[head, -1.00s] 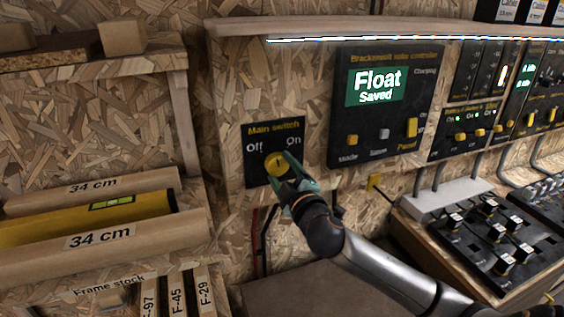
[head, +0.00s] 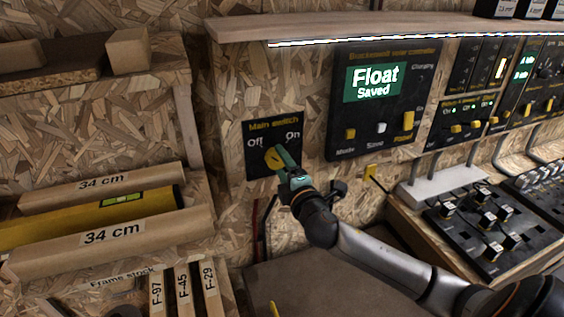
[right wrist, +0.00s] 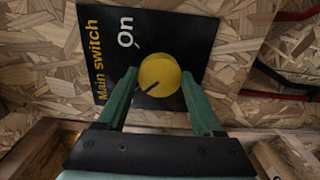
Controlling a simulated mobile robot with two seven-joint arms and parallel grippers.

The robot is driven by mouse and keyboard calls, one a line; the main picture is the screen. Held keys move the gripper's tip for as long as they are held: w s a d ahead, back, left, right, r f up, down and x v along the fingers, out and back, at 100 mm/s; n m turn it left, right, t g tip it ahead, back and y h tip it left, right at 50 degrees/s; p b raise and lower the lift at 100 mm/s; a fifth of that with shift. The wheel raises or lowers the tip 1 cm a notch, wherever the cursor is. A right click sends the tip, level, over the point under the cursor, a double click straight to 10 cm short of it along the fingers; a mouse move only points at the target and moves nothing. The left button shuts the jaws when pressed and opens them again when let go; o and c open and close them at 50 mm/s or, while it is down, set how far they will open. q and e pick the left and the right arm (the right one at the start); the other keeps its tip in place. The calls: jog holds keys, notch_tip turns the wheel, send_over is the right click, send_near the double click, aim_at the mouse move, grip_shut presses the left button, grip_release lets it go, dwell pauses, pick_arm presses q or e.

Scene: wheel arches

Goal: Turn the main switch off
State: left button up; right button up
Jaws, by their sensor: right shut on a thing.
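The main switch (head: 258,168) is a black panel on the chipboard wall, with Off at upper left and On at upper right. Its round yellow knob (head: 272,159) also shows in the right wrist view (right wrist: 161,72). My right gripper (head: 279,157) is shut on the knob, with one green finger on either side of it. In the right wrist view the knob's dark mark points away from the On label, toward the side where Off lies. The Off label is hidden there behind a finger. My left gripper is not in view.
The solar controller (head: 383,100) reads "Float Saved", right of the switch. A wooden shelf edge (head: 340,28) runs above. A rack with 34 cm pieces (head: 110,233) stands at left. A black block of knobs (head: 488,255) sits at lower right.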

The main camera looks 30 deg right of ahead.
dwell(0.3)
jog(key=o, duration=1.4)
jog(key=shift+c, duration=0.2)
jog(key=b+v, duration=0.2)
jog(key=v, duration=1)
jog(key=shift+s, duration=0.35)
jog(key=s+a+f+m+g+y, duration=0.2)
jog(key=a+f+m+g, duration=0.1)
jog(key=f, duration=0.7)
jog(key=s+a+f+m+g+y, duration=0.2)
jog(key=f, duration=0.8)
jog(key=s+a+f+m+g+y, duration=0.2)
jog(key=s+a+f+m, duration=0.6)
jog(key=f, duration=0.5)
jog(key=shift+s+a+f+g+y+p, duration=0.2)
jog(key=shift+s+a+g+y+p, duration=0.15)
jog(key=shift+s+a+g, duration=0.45)
